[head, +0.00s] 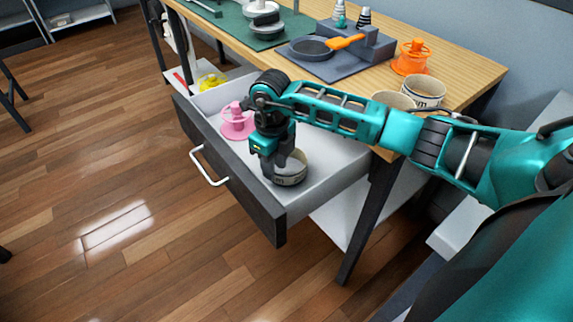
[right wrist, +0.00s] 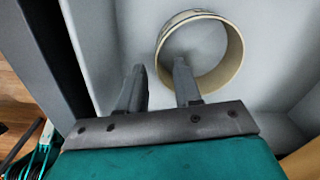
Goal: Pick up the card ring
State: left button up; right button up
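The card ring (head: 293,181) is a short, open pale tube with dark print, standing in the open drawer near its front right corner. It also shows in the right wrist view (right wrist: 236,52), where I look down into it. My right gripper (head: 268,177) points down at the ring's left side. In the right wrist view the gripper (right wrist: 160,70) is open, with one fingertip outside the ring and the other overlapping its near left wall. Contact cannot be told. My left gripper is not in view.
The drawer (head: 330,172) has raised walls and a white handle (head: 207,165). A pink spool (head: 237,122) and a yellow object (head: 212,82) are in or near it. Two similar printed rings, one of them here (head: 425,92), and an orange spool (head: 412,58) stand on the table.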

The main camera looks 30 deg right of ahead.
notch_tip(320, 180, down, 3)
jog(key=shift+s+f, duration=0.1)
grip_shut()
dwell(0.3)
